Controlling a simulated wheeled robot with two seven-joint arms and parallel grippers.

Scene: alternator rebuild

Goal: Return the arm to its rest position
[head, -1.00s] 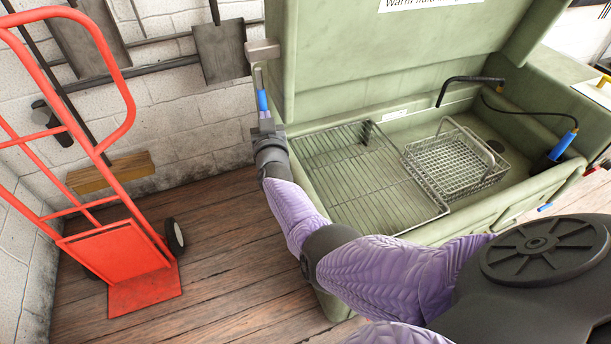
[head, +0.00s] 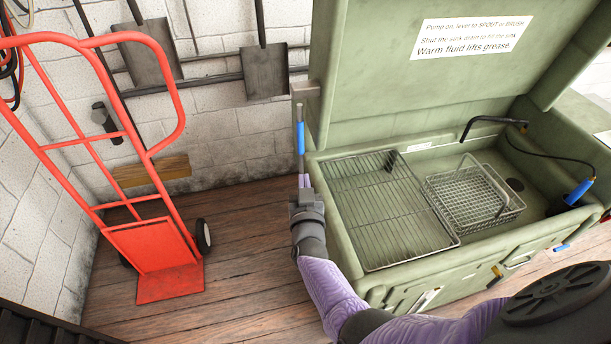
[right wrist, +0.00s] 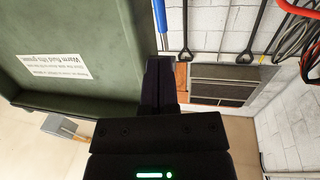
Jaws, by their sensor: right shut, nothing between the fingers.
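My right arm comes in from the lower right in the head view. My right gripper (head: 304,182) is shut and empty, beside the left end of the green parts washer (head: 352,262). In the picture it sits just below a blue-sleeved rod (head: 300,138) at the edge of the raised lid (head: 380,95); I cannot tell whether they touch. In the right wrist view the dark fingers (right wrist: 159,82) are together, with the blue sleeve (right wrist: 160,18) beyond their tips. My left gripper is out of view.
A wire rack (head: 385,215) and a wire basket (head: 470,195) are in the washer. A red hand truck (head: 155,262) stands at the left. Shovels (head: 265,75) hang on the block wall. The wooden floor (head: 245,230) between truck and washer is clear.

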